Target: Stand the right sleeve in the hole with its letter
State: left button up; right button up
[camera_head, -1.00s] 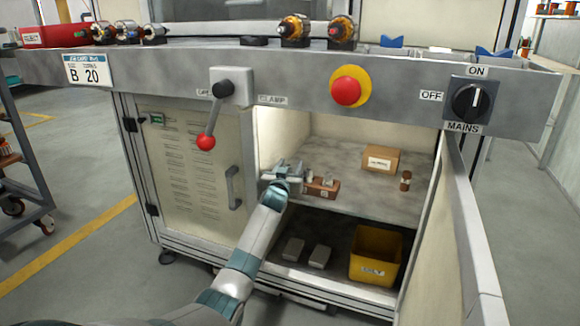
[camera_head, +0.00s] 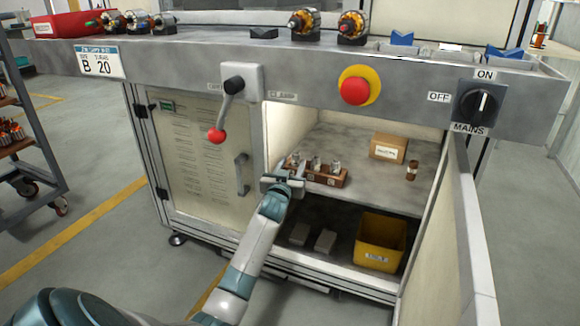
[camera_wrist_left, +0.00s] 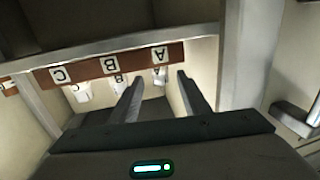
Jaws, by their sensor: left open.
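A brown block (camera_head: 330,181) lies on the upper shelf of the open cabinet. Three small silver pieces (camera_head: 335,166), perhaps the sleeves, stand along it in a row. In the left wrist view the block (camera_wrist_left: 100,67) carries white labels C, B and A, seen upside down, with pale lettered pieces (camera_wrist_left: 83,93) beside them. No hole can be made out. My left gripper (camera_head: 285,174) is at the shelf's front edge, at the near left of the block. My right gripper is not in view.
A job card (camera_head: 98,62) reads B 20. A cardboard box (camera_head: 389,147) and a small brown spool (camera_head: 412,170) stand on the shelf to the right. Below are a yellow bin (camera_head: 381,242) and two grey blocks. The clamp lever (camera_head: 217,136) hangs above the arm; the open door (camera_head: 468,220) bounds the right.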

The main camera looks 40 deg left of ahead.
pick_arm(q)
jog(key=shift+p+v, duration=0.3)
jog(key=shift+v, duration=1.15)
